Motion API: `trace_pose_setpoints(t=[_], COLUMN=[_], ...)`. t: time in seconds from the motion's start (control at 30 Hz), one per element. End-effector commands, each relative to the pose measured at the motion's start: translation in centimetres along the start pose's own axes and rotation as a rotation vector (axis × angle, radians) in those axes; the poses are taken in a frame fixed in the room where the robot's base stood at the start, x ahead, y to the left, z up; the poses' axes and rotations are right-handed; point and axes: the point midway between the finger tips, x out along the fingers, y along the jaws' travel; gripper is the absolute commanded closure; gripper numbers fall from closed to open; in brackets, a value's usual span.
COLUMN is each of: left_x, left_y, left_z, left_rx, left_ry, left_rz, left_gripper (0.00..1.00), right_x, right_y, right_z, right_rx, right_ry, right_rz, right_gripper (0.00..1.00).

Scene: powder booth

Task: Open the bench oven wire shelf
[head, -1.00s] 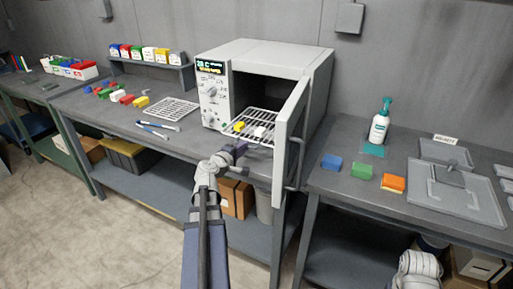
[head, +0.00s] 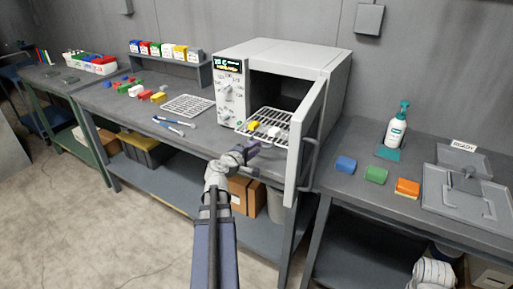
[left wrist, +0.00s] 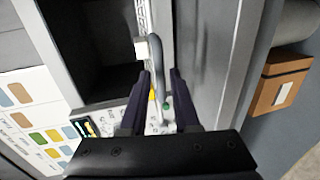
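The bench oven (head: 290,52) stands on the bench with its door (head: 304,145) swung open toward me. Its wire shelf (head: 272,115) extends partly out of the dark chamber, with a yellow block (head: 252,126) and a white block (head: 273,132) on it. My left gripper (head: 254,148) is at the shelf's front edge, left of the door. In the left wrist view, a curved grey bar (left wrist: 184,50) reaches down between its two dark fingers (left wrist: 160,88). A gap shows between the fingers, but I cannot tell whether they press on the bar. My right gripper is out of view.
The open door and its handle (head: 311,158) stand close right of my left gripper. A wire rack (head: 188,105) and blue-handled tools (head: 175,124) lie left of the oven. The right bench holds a pump bottle (head: 396,128), coloured blocks and a grey tray (head: 465,205).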

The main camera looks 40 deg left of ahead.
Motion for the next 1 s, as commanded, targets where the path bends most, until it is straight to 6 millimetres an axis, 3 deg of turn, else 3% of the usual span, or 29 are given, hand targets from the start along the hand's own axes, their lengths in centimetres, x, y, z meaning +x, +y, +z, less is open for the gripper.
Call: trace_pose_setpoints(t=[0.2, 0.4, 1.0], left_x=[-4.0, -6.0, -6.5], left_y=[0.1, 0.1, 0.0], left_z=[0.2, 0.1, 0.1], left_rx=[-0.002, -0.001, -0.001], left_ry=[0.002, 0.0, -0.001], left_rz=[0.001, 0.0, 0.0], left_gripper=[0.7, 0.7, 0.7], right_x=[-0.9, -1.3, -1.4], right_y=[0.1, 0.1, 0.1], right_z=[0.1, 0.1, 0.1], right_rx=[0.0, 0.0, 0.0], right_ry=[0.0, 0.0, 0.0], right_rz=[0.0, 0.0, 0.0], right_gripper=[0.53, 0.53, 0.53])
